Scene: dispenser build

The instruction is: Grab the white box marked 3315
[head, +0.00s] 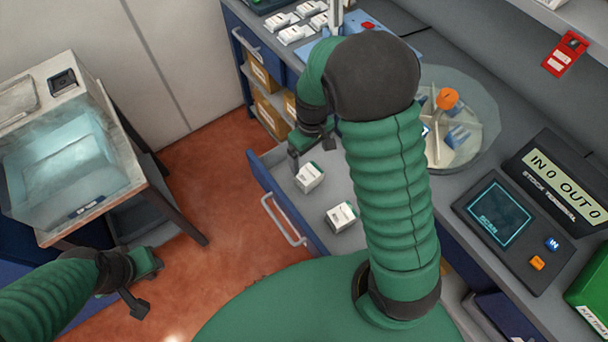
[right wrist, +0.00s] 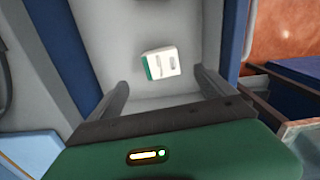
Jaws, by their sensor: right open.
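Two small white boxes with green sides lie in the open drawer (head: 272,180): one farther back (head: 309,177), one nearer the front (head: 341,216). Their printed marks are too small to read, so I cannot tell which is 3315. My right gripper (head: 311,153) is open and empty, above the drawer by the farther box. The right wrist view shows one white box (right wrist: 162,63) ahead of and between the spread fingers (right wrist: 163,92), apart from them. My left gripper (head: 146,285) is open and empty over the floor at lower left.
On the counter are several white boxes (head: 293,34), a round clear dispenser (head: 480,120) with an orange knob, and a terminal (head: 492,215). Cartons (head: 266,115) sit on a shelf below. A clear-fronted cabinet (head: 75,155) stands at left, with open red floor (head: 205,170) between.

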